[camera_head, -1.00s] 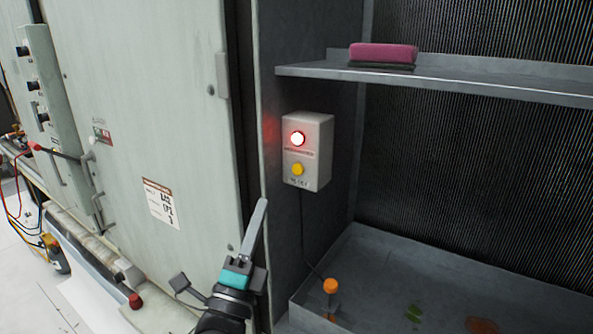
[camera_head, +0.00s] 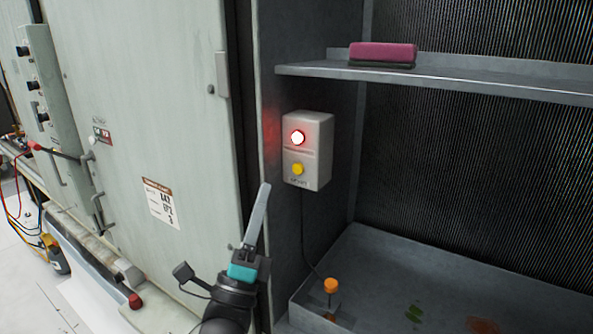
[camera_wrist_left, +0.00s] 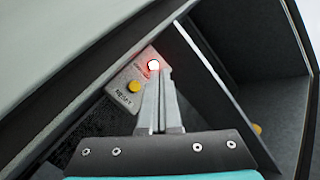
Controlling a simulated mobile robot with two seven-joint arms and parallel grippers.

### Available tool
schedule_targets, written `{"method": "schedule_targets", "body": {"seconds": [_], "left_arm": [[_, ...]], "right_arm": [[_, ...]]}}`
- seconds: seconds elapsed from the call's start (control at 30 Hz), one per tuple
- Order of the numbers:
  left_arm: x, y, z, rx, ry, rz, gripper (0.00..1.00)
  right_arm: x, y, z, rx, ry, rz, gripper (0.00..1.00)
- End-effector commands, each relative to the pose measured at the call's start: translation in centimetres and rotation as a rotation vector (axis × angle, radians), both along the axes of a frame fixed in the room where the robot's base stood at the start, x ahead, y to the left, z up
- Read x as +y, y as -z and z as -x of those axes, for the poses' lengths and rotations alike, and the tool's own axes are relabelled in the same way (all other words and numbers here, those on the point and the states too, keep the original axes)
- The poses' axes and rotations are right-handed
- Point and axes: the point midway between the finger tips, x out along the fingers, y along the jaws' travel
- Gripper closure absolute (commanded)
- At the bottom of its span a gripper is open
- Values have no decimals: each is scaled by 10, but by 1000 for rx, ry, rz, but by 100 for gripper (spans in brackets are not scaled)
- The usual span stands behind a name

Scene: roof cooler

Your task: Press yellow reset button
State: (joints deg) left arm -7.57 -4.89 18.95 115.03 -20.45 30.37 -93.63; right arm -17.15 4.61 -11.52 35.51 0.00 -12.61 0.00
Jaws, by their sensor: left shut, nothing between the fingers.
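The yellow reset button (camera_head: 298,169) sits on the front of a small grey box (camera_head: 318,150) on the cabinet's inner side wall, below a lit red lamp (camera_head: 297,137). In the left wrist view the yellow button (camera_wrist_left: 133,87) shows just left of the fingers, with the lit lamp (camera_wrist_left: 153,65) beyond their tips. My left gripper (camera_head: 264,186) is shut and empty. Its fingertips point up, to the left of and slightly below the button in the head view, and appear apart from the box. My right gripper is in neither view.
A pale cabinet door (camera_head: 150,120) stands at left. A metal shelf (camera_head: 470,84) bearing a pink-topped block (camera_head: 383,54) juts out above right of the box. Below is a metal tray (camera_head: 400,262) with an orange-capped item (camera_head: 330,286). A cable hangs from the box.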

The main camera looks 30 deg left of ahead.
Motion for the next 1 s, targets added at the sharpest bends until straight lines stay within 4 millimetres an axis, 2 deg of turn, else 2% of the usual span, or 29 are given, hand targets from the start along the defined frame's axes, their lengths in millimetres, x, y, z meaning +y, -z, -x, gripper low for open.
{"method": "schedule_targets", "body": {"seconds": [0.3, 0.5, 1.0], "left_arm": [[-4, 1, -46, -3, 1, 0, 100], [-5, 1, -64, -1, 0, 1, 100], [-5, 0, -69, 0, 0, 0, 100]], "right_arm": [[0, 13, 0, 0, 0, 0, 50], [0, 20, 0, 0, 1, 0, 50], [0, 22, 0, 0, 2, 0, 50]]}}
